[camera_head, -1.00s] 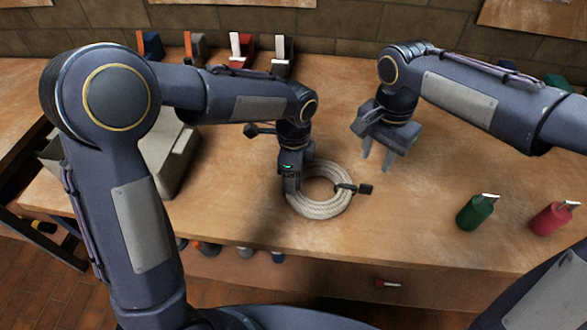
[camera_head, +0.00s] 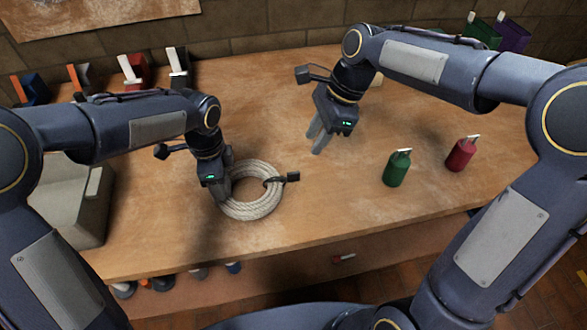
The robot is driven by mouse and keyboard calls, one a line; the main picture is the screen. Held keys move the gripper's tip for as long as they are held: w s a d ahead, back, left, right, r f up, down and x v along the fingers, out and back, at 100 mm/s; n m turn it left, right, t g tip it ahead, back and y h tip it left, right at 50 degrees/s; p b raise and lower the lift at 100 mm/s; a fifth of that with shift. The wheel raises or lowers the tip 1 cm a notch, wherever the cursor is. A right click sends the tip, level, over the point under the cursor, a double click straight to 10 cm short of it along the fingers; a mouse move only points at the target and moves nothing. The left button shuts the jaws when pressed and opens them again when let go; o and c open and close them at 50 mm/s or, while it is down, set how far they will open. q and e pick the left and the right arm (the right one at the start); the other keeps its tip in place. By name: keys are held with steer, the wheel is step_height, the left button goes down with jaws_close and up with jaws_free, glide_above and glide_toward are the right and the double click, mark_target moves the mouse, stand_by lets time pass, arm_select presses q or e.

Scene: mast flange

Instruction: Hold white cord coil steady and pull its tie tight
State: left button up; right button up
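The white cord coil (camera_head: 253,208) lies flat on the workbench, left of centre. Its dark tie (camera_head: 272,182) wraps the coil's right side, and a black tab (camera_head: 293,177) sticks out to the right. My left gripper (camera_head: 221,200) points down at the coil's left side and appears shut on the cord there; its fingertips are partly hidden. My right gripper (camera_head: 318,142) is open and empty, its two fingers apart above the bench. It is behind and to the right of the tie, clear of it.
A green bottle (camera_head: 397,169) and a red bottle (camera_head: 461,155) stand on the bench (camera_head: 330,215) to the right. A grey bin (camera_head: 70,205) is at the left. Several coloured holders line the back left. The bench around the coil's front and right is clear.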

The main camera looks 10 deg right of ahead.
mark_target(295, 172)
steer(key=shift+m, duration=0.3)
steer(key=x, duration=1.1)
steer(key=shift+a+f, duration=0.15)
steer(key=shift+f, duration=0.2)
jaws_close()
